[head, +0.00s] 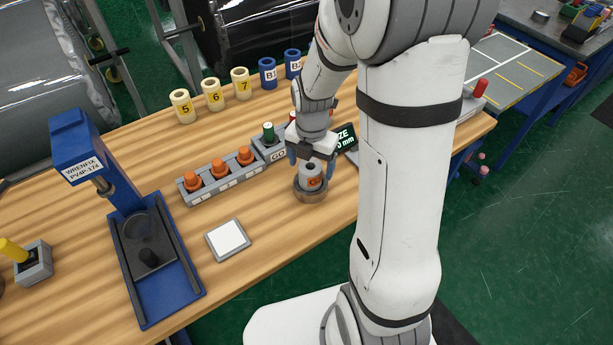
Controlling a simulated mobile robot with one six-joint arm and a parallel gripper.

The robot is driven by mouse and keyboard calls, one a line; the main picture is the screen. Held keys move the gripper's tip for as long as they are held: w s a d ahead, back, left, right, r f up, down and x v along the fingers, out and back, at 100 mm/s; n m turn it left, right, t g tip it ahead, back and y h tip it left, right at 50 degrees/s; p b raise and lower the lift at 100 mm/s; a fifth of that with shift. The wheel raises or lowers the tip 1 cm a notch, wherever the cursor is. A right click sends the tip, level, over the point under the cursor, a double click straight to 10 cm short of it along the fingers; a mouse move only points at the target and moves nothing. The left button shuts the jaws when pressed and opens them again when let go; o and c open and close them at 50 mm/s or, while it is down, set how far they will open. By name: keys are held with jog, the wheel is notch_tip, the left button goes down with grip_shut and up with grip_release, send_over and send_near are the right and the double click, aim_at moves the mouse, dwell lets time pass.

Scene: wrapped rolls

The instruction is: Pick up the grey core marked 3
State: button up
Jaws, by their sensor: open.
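A grey core (304,180) with an orange label stands upright in a round brown holder (311,196) on the wooden table. The label seems to begin with "G"; I cannot read the rest, so I cannot confirm a 3. My gripper (311,161) points down right above this core. Its blue fingers are apart, one on each side of the core's top. I cannot tell whether they touch it. My arm hides the table to the right of the gripper.
A grey rack (220,183) with orange-topped pieces lies left of the core. Yellow cores 5, 6 and 7 (214,95) and blue cores (268,73) stand behind. A dark sign (344,137) is close on the right. A blue press (155,255) and white pad (228,238) are left.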

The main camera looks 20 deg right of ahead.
jog(key=shift+s+f, duration=0.1)
jog(key=shift+f, duration=1.7)
jog(key=shift+c, duration=0.5)
jog(key=c, duration=1)
